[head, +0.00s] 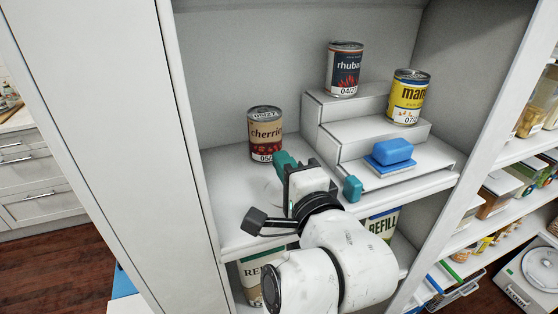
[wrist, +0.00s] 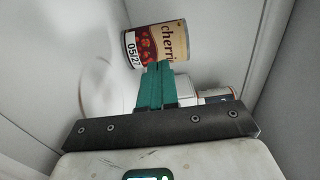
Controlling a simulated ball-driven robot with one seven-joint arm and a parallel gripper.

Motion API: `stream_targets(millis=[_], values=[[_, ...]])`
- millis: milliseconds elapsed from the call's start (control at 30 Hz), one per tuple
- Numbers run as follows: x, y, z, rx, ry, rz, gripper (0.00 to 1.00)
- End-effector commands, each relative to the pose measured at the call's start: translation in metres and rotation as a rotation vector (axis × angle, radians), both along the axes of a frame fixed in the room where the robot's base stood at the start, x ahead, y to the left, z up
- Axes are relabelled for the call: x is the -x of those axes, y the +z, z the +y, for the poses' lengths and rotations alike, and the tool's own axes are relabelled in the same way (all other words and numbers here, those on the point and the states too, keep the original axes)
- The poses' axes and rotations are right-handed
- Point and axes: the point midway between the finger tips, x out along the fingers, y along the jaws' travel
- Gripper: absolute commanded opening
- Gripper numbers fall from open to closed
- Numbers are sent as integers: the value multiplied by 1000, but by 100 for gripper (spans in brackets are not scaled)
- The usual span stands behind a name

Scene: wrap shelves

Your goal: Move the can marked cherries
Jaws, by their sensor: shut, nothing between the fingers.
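The can marked cherries (head: 265,138) stands upright on the shelf at the left, with a cream label above dark red fruit and the mark 05/27. It also shows in the wrist view (wrist: 143,45), tilted in the picture, just beyond the fingertips. My gripper (head: 284,160) is just in front and to the right of the can's lower part in the head view. Its teal fingers (wrist: 157,68) are together and empty in the wrist view. I cannot tell whether the tips touch the can.
White steps (head: 350,149) stand right of the can, bearing a rhubarb can (head: 344,69), a yellow mango can (head: 408,97) and a blue block (head: 391,150). The shelf's left wall (head: 182,100) is close to the can. The shelf surface (head: 228,200) front left is clear.

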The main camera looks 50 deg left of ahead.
Motion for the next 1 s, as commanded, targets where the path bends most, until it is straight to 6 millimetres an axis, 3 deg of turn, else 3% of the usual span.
stream_targets(millis=[533,700,1000], values=[[29,-3,-72,2,-1,1,0],[34,-3,-82,2,0,2,0],[35,-2,-83,2,0,2,0]])
